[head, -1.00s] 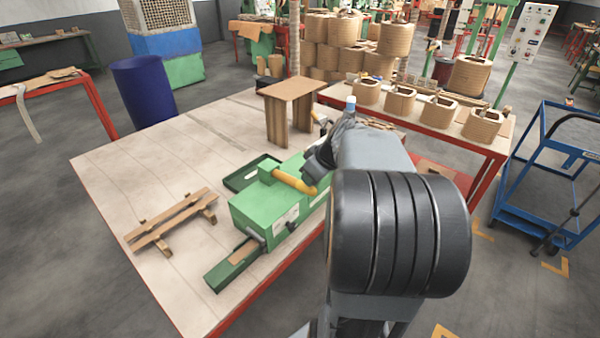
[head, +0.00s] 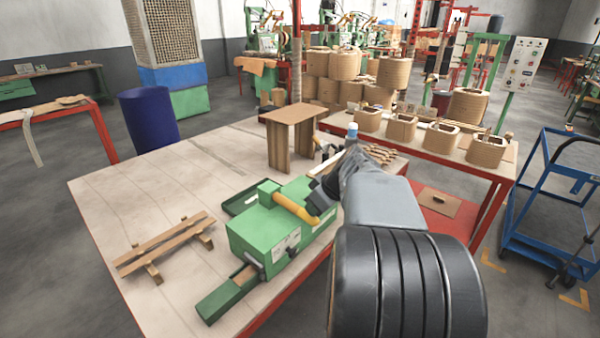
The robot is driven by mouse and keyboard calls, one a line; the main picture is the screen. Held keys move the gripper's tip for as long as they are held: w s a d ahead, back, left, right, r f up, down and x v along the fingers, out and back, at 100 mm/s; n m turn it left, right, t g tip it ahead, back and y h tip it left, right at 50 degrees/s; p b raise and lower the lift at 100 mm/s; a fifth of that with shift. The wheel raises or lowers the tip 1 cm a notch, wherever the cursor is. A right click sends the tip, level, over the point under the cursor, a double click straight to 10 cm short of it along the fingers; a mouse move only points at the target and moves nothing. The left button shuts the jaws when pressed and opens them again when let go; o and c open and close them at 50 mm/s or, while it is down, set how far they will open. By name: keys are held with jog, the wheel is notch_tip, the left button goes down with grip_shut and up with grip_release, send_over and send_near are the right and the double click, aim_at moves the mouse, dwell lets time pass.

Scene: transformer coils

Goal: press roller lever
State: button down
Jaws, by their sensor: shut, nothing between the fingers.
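A green machine (head: 262,238) stands near the right edge of the wooden worktable (head: 110,190). A yellow bar (head: 297,208), which may be the roller lever, slants across its top. My gripper (head: 321,198) is shut and empty, a dark shape at the right end of the yellow bar. It is very near the bar; I cannot tell whether they touch. My own grey and black arm hides the fingertips partly and the machine's right side.
A slatted wooden frame (head: 165,245) lies left of the machine, and a small cardboard stand (head: 292,136) rises behind it. A red-framed bench with coils (head: 401,129) stands behind on the right. A blue cart (head: 556,190) is at the right. The table's left part is clear.

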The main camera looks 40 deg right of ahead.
jog(key=shift+s+f, duration=0.15)
jog(key=shift+f, duration=0.2)
jog(key=r+p, duration=0.2)
jog(key=r, duration=0.1)
jog(key=d+r+p, duration=0.1)
jog(key=r, duration=0.1)
jog(key=shift+r, duration=0.1)
jog(key=v, duration=0.9)
jog(key=shift+s, duration=0.4)
jog(key=shift+d, duration=0.1)
